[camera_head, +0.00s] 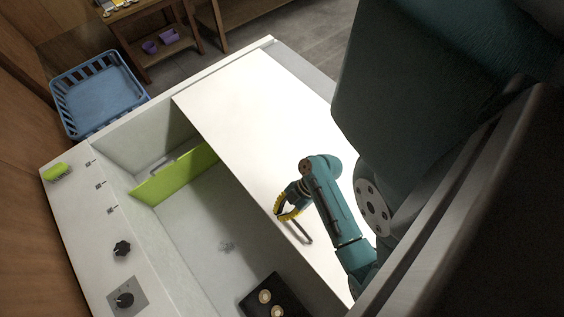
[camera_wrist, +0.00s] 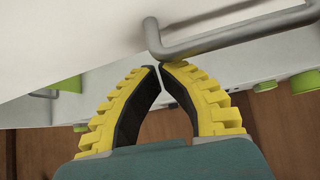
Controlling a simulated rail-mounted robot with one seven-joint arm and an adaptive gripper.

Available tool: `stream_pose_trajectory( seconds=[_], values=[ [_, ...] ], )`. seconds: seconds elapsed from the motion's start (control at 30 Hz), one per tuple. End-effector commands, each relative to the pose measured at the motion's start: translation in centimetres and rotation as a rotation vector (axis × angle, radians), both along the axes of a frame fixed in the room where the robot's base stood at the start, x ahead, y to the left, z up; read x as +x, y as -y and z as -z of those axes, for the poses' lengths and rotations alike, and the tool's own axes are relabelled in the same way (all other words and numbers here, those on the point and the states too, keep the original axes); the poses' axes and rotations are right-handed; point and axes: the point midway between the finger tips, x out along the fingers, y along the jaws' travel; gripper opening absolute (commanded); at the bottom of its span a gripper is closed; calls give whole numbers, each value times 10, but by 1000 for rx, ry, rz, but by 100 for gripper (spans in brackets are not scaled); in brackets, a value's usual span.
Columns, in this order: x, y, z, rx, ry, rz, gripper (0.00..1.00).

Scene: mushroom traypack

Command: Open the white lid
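The white lid (camera_head: 262,110) is a large flat panel covering the right part of a white box-like unit. It lies flat, and the unit's left part is uncovered. A grey bar handle (camera_head: 301,232) is on the lid near its left edge. In the wrist view, the handle (camera_wrist: 235,36) crosses the upper middle, just past my fingertips. My gripper (camera_head: 282,213) is at the lid's edge beside the handle. In the wrist view, the yellow-ribbed fingers of my gripper (camera_wrist: 158,70) curve together with tips almost meeting. No bar shows between them. Whether they touch the handle is unclear.
The open bay holds a green divider (camera_head: 176,174) and a black tray (camera_head: 275,296) with round pale items. Black knobs (camera_head: 123,248) sit on the unit's left rim (camera_head: 77,220). A blue basket (camera_head: 98,94) stands beyond the unit, near wooden shelving (camera_head: 165,45).

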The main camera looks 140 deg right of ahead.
Motion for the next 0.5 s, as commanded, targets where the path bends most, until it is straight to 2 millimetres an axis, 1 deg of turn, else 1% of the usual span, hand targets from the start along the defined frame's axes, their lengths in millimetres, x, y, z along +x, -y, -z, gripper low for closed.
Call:
stream_pose_trajectory(
  seconds=[0.13,0.33,0.37,0.5],
  values=[
    [16,1,-6,3,2,-6,0],
    [34,4,-8,3,2,-1,0],
    [33,5,-9,2,1,5,0],
    [18,3,-23,1,1,13,0]
  ],
)
